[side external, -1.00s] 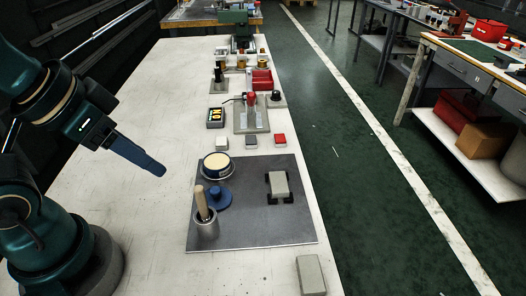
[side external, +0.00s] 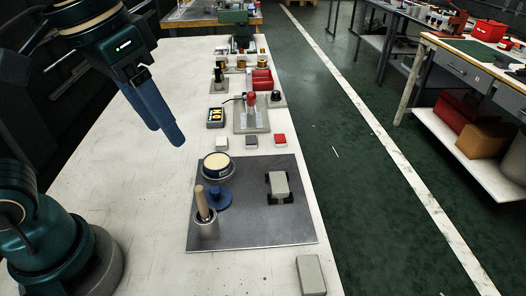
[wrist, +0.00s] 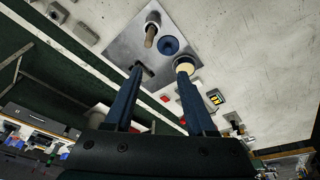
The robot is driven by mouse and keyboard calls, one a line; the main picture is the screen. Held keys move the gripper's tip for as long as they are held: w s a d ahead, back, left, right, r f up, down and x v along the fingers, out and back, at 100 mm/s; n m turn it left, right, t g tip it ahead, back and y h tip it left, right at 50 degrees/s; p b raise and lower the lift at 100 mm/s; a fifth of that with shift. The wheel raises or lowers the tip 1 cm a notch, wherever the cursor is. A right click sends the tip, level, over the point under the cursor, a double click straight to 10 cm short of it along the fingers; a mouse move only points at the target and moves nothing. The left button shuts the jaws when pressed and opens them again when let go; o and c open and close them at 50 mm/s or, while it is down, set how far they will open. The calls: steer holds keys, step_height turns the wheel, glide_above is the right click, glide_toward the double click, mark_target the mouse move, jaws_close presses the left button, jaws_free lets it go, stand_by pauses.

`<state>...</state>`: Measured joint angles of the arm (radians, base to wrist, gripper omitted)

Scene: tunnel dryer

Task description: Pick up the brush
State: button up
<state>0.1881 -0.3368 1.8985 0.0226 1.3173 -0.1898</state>
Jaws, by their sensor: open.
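The brush (side external: 202,200) stands handle up, leaning slightly, in a grey cup (side external: 206,230) on a dark metal plate (side external: 260,225). Its wooden handle also shows in the wrist view (wrist: 150,38); its lower end is hidden in the cup. My gripper (side external: 170,138) is open and empty. It is above the white bench, up and to the left of the brush and apart from it. In the wrist view my two blue fingers (wrist: 160,72) are spread, with the brush beyond their tips.
A blue knobbed lid (side external: 218,197) lies beside the cup, and a round tin with cream contents (side external: 216,166) is behind it. A grey block (side external: 279,184) sits in a dark holder on the plate's right. Another block (side external: 311,275) lies near the front. The bench's left side is clear.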

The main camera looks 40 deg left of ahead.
steer(key=shift+w+d+g, duration=0.8)
steer(key=shift+d, duration=0.5)
glide_above(208, 210)
steer(key=f, duration=1)
steer(key=shift+s+a, duration=0.3)
steer(key=shift+a, duration=0.1)
steer(key=shift+w+f, duration=0.2)
steer(key=shift+f, duration=1.2)
steer(key=shift+w+f, duration=0.15)
steer(key=shift+f, duration=1.25)
jaws_close()
